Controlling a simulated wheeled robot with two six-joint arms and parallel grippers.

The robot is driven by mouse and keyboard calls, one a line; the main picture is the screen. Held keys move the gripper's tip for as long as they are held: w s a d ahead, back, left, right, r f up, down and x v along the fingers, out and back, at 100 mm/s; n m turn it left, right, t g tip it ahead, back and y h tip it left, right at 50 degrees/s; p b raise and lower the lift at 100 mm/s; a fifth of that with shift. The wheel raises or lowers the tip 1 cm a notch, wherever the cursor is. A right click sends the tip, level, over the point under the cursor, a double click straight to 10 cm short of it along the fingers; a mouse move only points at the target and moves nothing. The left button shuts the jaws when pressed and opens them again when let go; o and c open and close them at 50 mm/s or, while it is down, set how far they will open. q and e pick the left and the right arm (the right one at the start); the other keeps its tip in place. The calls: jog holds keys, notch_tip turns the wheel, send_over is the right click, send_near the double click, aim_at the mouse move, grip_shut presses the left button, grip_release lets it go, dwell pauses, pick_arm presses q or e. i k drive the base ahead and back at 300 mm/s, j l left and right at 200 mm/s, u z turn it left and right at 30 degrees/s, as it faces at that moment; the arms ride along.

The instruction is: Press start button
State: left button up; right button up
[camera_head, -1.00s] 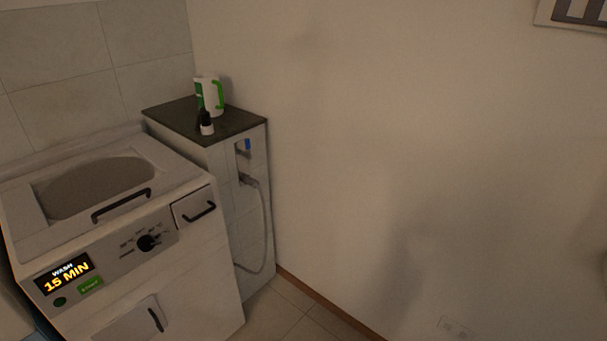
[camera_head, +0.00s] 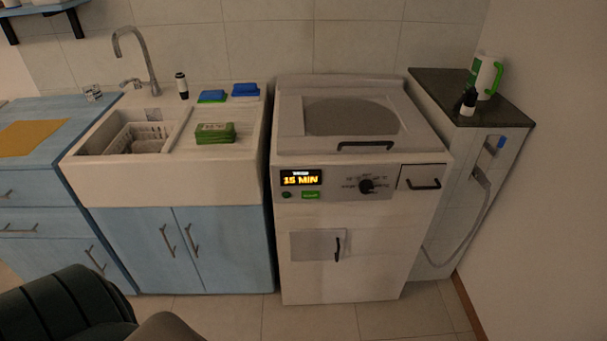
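The washing machine (camera_head: 345,240) stands right of the sink cabinet, with its front panel facing me. The green start button (camera_head: 310,195) sits on the panel just below the lit display (camera_head: 301,178), which reads 15 MIN. A small dark round button (camera_head: 287,195) is left of the start button. A black dial (camera_head: 367,186) is to the right. The lid, the detergent drawer and the small lower door look closed. Neither gripper shows in the head view.
A sink (camera_head: 130,150) with blue cupboards (camera_head: 170,250) stands left of the machine. A green sponge pack (camera_head: 215,132) lies beside the basin. A dark-topped side unit (camera_head: 440,90) with a jug (camera_head: 486,75) stands at the right by the wall. Tiled floor (camera_head: 340,322) in front is clear.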

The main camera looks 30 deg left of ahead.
aim_at(305, 195)
jog(key=u, duration=0.85)
